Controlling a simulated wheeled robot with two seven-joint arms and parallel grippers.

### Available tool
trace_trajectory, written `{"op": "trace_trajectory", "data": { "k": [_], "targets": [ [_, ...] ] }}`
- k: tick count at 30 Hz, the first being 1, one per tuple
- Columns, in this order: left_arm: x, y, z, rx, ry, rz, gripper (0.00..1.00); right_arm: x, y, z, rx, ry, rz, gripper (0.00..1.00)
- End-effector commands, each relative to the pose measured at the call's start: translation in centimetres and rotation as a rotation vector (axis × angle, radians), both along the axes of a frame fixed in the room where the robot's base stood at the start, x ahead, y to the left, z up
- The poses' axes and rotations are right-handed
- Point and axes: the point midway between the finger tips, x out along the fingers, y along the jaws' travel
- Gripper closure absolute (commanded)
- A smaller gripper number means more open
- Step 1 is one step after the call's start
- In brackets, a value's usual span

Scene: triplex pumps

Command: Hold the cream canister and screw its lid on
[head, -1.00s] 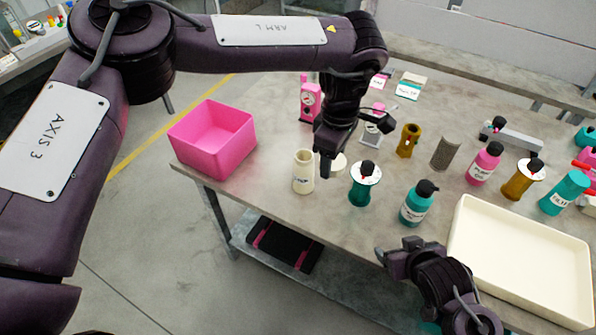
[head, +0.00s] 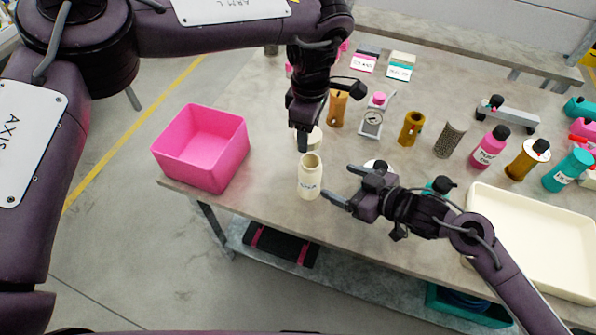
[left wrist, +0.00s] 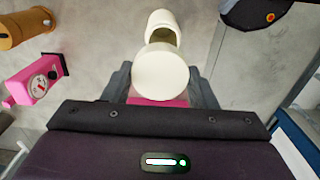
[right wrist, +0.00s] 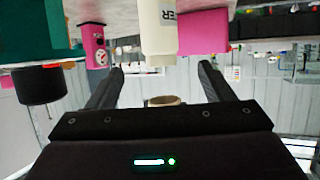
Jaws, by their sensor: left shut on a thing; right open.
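My left gripper (head: 307,132) is shut on the cream round lid (head: 315,140), just behind and above the canister in the head view. In the left wrist view the lid (left wrist: 161,74) sits between the fingers, with the canister (left wrist: 166,22) beyond it. My right gripper (head: 342,185) is open just right of the canister, its fingers pointing at it. In the right wrist view the canister (right wrist: 157,28) is ahead of the open fingers, not between them.
A pink bin (head: 203,150) stands left of the canister. A teal bottle, partly hidden, is behind my right arm. Brown holders, a gauge (head: 372,122), a pink bottle (head: 489,148) and a cream tray (head: 540,245) lie to the right.

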Motion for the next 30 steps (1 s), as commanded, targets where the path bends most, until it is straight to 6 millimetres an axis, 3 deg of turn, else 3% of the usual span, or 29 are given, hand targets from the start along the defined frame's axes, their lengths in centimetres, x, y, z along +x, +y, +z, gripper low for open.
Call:
{"op": "trace_trajectory", "data": {
  "k": [14, 30],
  "targets": [
    [0.0, -0.1, 0.0, 0.0, 0.0, -0.001, 0.69, 0.9, 0.9, -0.5, 0.002, 0.0, -0.003, 0.25],
    [0.0, -0.1, 0.0, 0.0, 0.0, -0.002, 0.69, 6.3, 7.4, -4.1, 0.001, -0.001, -0.002, 0.25]
  ]
}}
